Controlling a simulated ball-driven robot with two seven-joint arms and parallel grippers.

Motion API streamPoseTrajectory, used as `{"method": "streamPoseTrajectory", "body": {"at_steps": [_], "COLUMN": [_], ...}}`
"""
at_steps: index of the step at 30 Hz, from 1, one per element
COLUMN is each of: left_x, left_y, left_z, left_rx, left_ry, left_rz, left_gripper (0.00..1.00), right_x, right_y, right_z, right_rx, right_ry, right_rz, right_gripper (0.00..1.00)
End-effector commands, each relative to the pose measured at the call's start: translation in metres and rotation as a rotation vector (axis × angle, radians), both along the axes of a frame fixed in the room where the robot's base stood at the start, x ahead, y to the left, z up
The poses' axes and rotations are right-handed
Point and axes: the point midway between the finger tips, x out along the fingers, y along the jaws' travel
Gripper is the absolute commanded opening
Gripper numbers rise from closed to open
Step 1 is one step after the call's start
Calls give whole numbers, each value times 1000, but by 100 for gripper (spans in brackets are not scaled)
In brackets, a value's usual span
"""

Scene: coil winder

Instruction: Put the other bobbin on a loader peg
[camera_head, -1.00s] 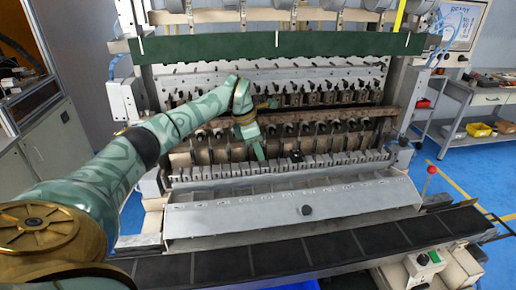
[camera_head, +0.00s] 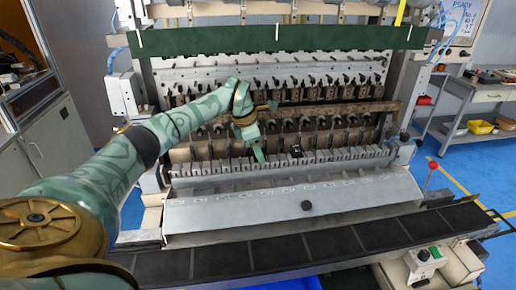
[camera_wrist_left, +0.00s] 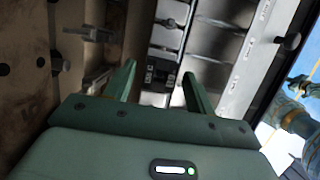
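My left gripper (camera_head: 259,156) is in front of the coil winder, just above the row of grey blocks along its loader bar. In the left wrist view its two green fingers (camera_wrist_left: 160,88) are spread apart, with nothing between the tips. A small black piece (camera_head: 297,151) sits on the loader row just right of the gripper. A dark piece (camera_wrist_left: 160,72) also shows beyond the fingers in the left wrist view. These may be a bobbin or fitting; they are too small to tell. No bobbin is clearly recognisable. My right gripper is not in view.
The winder's sloping metal cover (camera_head: 290,206) and dark front ledge (camera_head: 300,250) lie below the gripper. Rows of spindles and a brown rail (camera_head: 350,112) are close behind it. A red-knobbed lever (camera_head: 431,166) stands at the right end.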

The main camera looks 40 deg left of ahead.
Motion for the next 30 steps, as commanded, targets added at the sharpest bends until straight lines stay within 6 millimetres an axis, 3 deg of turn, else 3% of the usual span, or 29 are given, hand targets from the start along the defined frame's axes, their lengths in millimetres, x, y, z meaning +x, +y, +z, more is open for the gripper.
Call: {"method": "streamPoseTrajectory", "body": {"at_steps": [11,18,24,30], "left_x": [-1,-13,-61,-92], "left_y": [1,12,50,74], "left_z": [6,56,47,46], "left_rx": [0,2,4,3], "left_ry": [-1,-5,4,3], "left_rz": [0,1,4,3], "left_gripper": [59,59,59,59], "right_x": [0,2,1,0], "right_y": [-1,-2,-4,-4], "right_z": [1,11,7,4], "right_rx": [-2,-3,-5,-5], "right_ry": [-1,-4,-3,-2], "right_rz": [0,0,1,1], "right_gripper": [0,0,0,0]}}
